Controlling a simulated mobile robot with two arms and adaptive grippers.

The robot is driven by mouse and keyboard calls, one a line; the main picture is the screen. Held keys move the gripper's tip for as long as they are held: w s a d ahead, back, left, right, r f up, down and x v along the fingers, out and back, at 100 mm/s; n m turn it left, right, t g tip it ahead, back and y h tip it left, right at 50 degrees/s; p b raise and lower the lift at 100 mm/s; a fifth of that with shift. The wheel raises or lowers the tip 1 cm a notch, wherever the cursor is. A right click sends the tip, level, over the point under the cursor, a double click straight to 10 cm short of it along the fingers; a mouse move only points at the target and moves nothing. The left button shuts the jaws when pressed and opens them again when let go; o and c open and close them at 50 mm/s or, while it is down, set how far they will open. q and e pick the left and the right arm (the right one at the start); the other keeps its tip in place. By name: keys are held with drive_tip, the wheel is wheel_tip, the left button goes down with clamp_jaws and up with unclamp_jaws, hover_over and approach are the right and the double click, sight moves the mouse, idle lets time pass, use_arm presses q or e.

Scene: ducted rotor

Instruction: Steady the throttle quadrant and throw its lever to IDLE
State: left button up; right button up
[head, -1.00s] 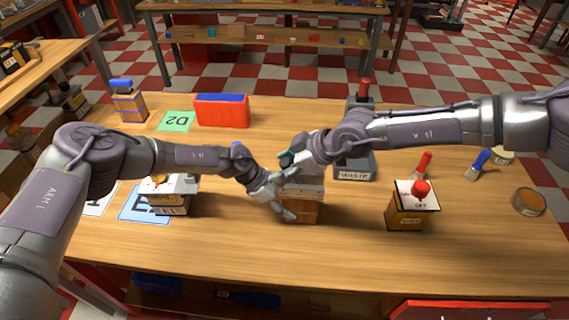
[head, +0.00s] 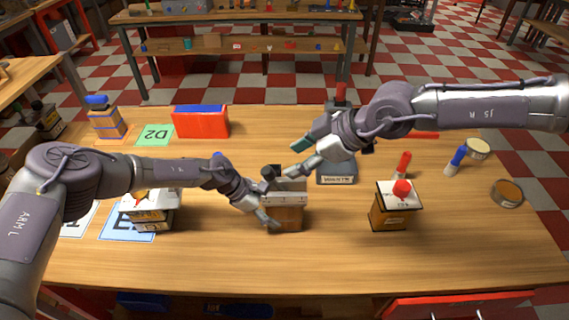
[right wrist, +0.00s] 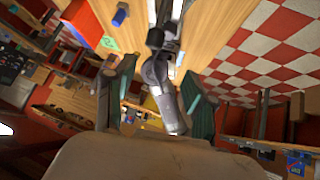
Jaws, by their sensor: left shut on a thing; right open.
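The throttle quadrant (head: 286,214) is a brown wooden box with a grey-white top at the middle of the bench. Its lever shows a dark knob (head: 268,172) above the left part of the top; I cannot read any IDLE mark. My left gripper (head: 261,211) is shut on the quadrant's left side, hiding part of it. My right gripper (head: 299,158) is open and empty, above and right of the knob, with a visible gap. In the right wrist view my right gripper's green-padded fingers (right wrist: 158,105) stand wide apart.
A box with a red knob (head: 396,212) stands right of the quadrant. A red bin (head: 200,125) and green D2 card (head: 155,134) lie behind. The front bench strip is clear.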

drive_tip(key=shift+s+d+r, duration=0.15)
drive_tip(key=shift+d+r, duration=0.05)
drive_tip(key=shift+d, duration=0.05)
